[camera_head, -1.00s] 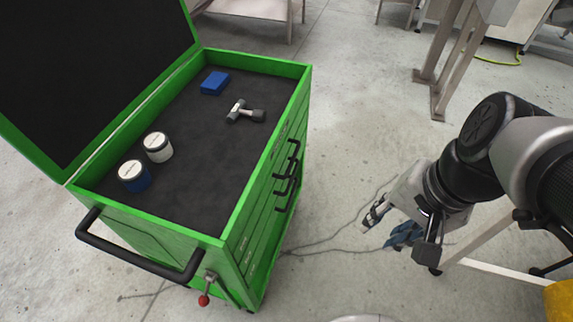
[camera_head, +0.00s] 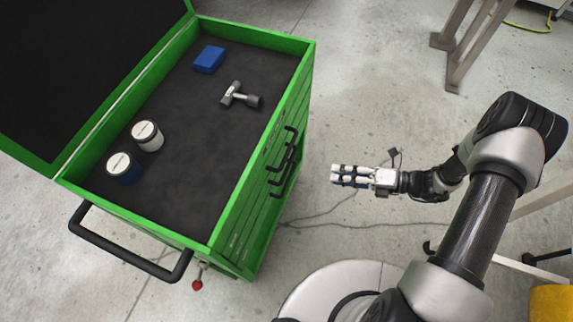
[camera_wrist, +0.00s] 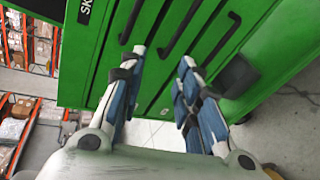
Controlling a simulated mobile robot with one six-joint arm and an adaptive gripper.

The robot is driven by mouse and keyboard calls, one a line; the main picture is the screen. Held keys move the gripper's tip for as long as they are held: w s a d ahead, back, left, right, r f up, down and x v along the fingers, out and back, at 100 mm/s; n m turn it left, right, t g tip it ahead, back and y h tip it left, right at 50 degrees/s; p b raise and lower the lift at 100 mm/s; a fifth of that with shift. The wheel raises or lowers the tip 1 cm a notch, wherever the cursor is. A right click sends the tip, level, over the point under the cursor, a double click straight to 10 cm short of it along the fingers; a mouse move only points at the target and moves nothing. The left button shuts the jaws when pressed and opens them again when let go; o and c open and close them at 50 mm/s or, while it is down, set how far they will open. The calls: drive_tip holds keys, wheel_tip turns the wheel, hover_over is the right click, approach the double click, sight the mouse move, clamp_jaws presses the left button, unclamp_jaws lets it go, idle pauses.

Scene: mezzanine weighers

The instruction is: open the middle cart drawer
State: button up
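The green cart (camera_head: 228,245) stands at left in the head view, lid raised. Several dark bar handles run down its drawer front, and the drawers look shut. The middle handle (camera_head: 286,160) is between an upper and a lower one; in the wrist view a middle handle (camera_wrist: 180,28) appears between two others. My gripper (camera_head: 334,175) is in front of the drawer face, to the right of the handles and apart from them. In the wrist view, my gripper (camera_wrist: 162,57) has its two blue-padded fingers spread with nothing between them, pointing at the drawer front.
On the cart's top are a hammer (camera_head: 240,96), a blue box (camera_head: 209,59) and two jars (camera_head: 147,135). A black push handle (camera_head: 125,252) juts from the cart's near end. Bare floor lies right of the cart. Shelves with packages (camera_wrist: 18,105) show in the wrist view.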

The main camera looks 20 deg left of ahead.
wheel_tip(320, 180, down, 4)
drive_tip(key=m+t, duration=0.1)
drive_tip(key=m, duration=0.2)
drive_tip(key=b, duration=0.3)
approach(286, 170)
drive_tip(key=shift+m+t+y, duration=0.3)
drive_tip(key=shift+m+y, duration=0.1)
drive_tip(key=x, duration=0.3)
drive_tip(key=f+x, duration=0.1)
drive_tip(key=x, duration=0.6)
drive_tip(key=shift+s+f, duration=0.2)
drive_tip(key=shift+c, duration=0.3)
clamp_jaws()
